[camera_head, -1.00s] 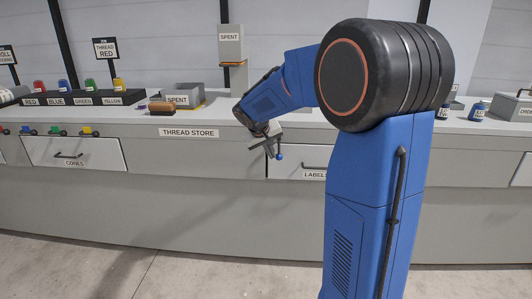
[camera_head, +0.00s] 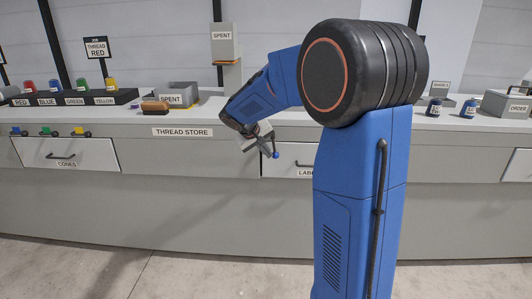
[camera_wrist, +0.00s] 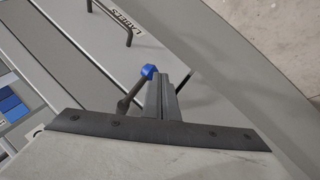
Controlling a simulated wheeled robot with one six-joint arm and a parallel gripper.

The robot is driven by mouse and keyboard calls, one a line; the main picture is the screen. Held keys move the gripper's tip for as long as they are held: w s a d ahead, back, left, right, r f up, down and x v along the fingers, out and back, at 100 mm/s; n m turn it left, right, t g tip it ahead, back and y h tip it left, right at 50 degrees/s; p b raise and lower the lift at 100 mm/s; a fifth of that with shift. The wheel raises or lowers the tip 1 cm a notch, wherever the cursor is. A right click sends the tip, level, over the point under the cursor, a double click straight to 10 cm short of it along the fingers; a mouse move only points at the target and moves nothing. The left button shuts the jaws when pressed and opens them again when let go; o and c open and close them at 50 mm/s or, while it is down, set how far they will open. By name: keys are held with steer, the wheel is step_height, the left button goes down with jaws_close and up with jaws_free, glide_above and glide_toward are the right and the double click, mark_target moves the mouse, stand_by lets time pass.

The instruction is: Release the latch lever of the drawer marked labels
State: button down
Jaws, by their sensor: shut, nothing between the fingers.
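The labels drawer (camera_head: 283,171) is a pale front set in the grey bench, shut, with part of its label hidden by my arm. Its handle (camera_wrist: 126,40) and lettering show in the wrist view. The latch lever, a dark rod with a blue knob (camera_head: 276,155), hangs at the drawer's upper left, its knob end leaning slightly right. In the wrist view the blue knob (camera_wrist: 148,72) is right beside my gripper's fingertips (camera_wrist: 171,84). My gripper (camera_head: 264,146) is shut and empty, alongside the lever; I cannot tell whether they touch.
The cones drawer (camera_head: 90,154), with several small coloured latches above, is at left. Floor in front is clear.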

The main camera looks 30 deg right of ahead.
steer(key=h, duration=0.1)
steer(key=d+n+g+h, duration=0.1)
steer(key=s+g+h, duration=0.1)
steer(key=h, duration=0.1)
steer(key=shift+s+d+f+n, duration=0.1)
steer(key=shift+d+f+n, duration=0.2)
steer(key=shift+d+f, duration=0.05)
steer(key=shift+s+d+r+n+g+h, duration=0.3)
steer(key=shift+d+r+n+h, duration=0.2)
steer(key=shift+h, duration=0.45)
steer(key=shift+s+d+r+n+g+h, duration=0.25)
steer(key=shift+s+d+n+h, duration=0.15)
steer(key=shift+d+h, duration=0.45)
steer(key=shift+s+d+r+n+g+h, duration=0.25)
steer(key=shift+s+d+r+n+h, duration=0.15)
steer(key=shift+h, duration=0.7)
steer(key=shift+r, duration=0.1)
